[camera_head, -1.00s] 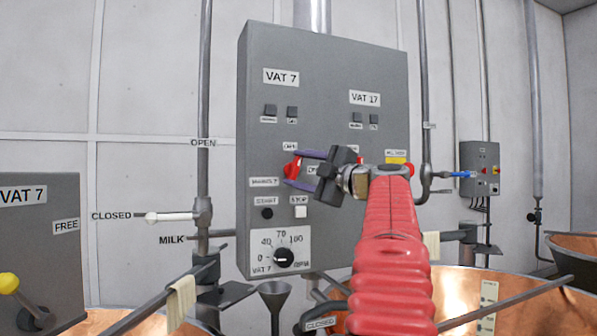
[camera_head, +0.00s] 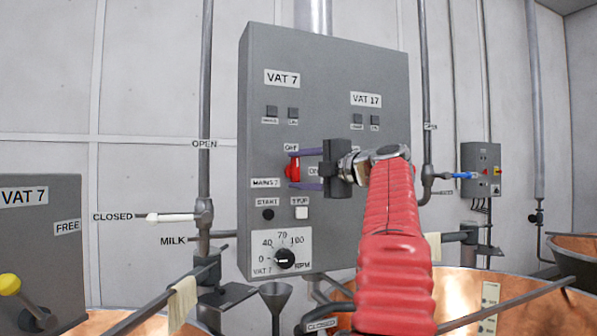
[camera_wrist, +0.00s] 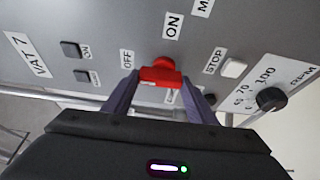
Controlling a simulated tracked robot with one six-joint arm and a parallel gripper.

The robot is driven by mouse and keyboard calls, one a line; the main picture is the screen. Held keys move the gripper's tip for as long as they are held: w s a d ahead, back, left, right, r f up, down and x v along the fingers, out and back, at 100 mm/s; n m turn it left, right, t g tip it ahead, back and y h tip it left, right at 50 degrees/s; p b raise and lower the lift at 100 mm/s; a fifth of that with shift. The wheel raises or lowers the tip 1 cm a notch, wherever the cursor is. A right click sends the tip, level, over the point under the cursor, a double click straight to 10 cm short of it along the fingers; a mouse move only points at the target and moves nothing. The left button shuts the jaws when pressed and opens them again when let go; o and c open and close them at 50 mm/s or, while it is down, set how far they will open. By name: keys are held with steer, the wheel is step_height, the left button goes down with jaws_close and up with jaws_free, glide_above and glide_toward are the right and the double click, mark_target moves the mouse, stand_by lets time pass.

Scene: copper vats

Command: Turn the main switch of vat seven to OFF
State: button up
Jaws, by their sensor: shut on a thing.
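The red main switch (camera_head: 292,168) is on the grey control box, under the VAT 7 label (camera_head: 282,78) and above a "MAINS 7" label. The OFF label (camera_head: 291,148) is above the switch and the ON label (camera_head: 314,171) is to its right. My gripper (camera_head: 291,170) is shut on the switch, one purple finger above and one below. In the wrist view the red knob (camera_wrist: 160,73) sits between the fingertips. The knob looks upright, in line with OFF; its pointer mark is partly hidden.
START (camera_head: 268,214) and STOP (camera_head: 301,213) buttons and a speed dial (camera_head: 285,258) are just below. Part of the VAT 17 side (camera_head: 365,99) is behind my arm. A white-handled lever (camera_head: 165,217) is at left. Copper vats (camera_head: 455,300) stand below.

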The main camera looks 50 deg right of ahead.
steer(key=shift+w+a+f, duration=0.1)
steer(key=shift+w+a, duration=0.05)
steer(key=shift+a, duration=0.05)
steer(key=o, duration=1.1)
steer(key=shift+c, duration=0.2)
steer(key=shift+d, duration=0.1)
steer(key=s+a, duration=0.2)
steer(key=s, duration=1.1)
steer(key=shift+s, duration=0.35)
